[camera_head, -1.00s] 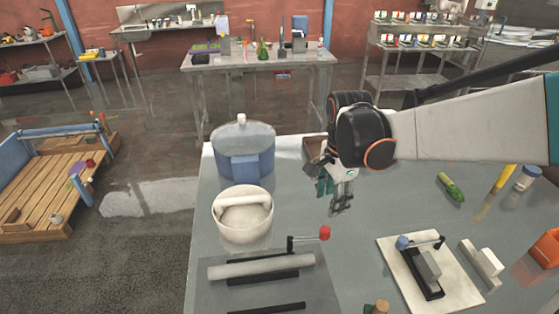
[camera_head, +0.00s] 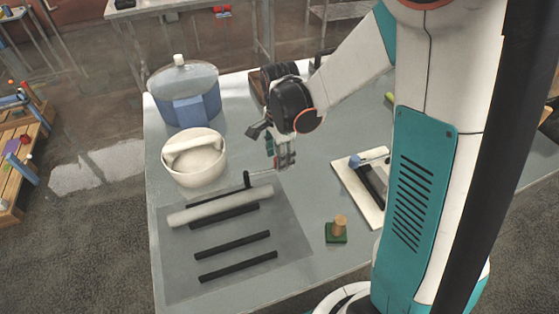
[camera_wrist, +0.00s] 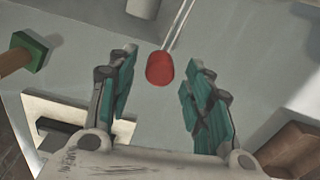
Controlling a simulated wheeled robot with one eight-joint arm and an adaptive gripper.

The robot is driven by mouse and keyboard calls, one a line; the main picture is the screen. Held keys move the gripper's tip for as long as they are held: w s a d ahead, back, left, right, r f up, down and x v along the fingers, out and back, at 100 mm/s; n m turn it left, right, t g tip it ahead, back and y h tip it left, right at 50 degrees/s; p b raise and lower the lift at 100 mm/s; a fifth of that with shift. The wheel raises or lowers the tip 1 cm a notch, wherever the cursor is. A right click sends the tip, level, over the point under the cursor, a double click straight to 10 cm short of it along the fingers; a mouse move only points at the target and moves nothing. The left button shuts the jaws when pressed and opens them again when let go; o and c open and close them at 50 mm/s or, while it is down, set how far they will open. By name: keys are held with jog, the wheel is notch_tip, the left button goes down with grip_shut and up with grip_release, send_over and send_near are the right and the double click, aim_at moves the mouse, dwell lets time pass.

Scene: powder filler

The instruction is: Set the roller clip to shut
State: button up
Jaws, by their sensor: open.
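The roller clip shows in the head view as a dark upright post (camera_head: 246,179) at the right end of a pale roller (camera_head: 221,205), with a thin lever reaching right toward my gripper. My gripper (camera_head: 284,162) hides the lever's end there. In the wrist view the lever's red knob (camera_wrist: 160,68) lies between my two teal fingers, near their tips, with its metal rod (camera_wrist: 179,25) running up and right. My gripper (camera_wrist: 160,85) is open, with gaps on both sides of the knob. No contact shows.
A white bowl (camera_head: 194,172) and a blue-based lidded pot (camera_head: 184,105) stand behind the roller. Black bars (camera_head: 232,242) lie on the grey mat. A green block with a wooden peg (camera_head: 337,237) and a white board (camera_head: 347,187) with a blue-knobbed clamp are to the right.

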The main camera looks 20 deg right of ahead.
jog(key=shift+f, duration=0.85)
grip_shut()
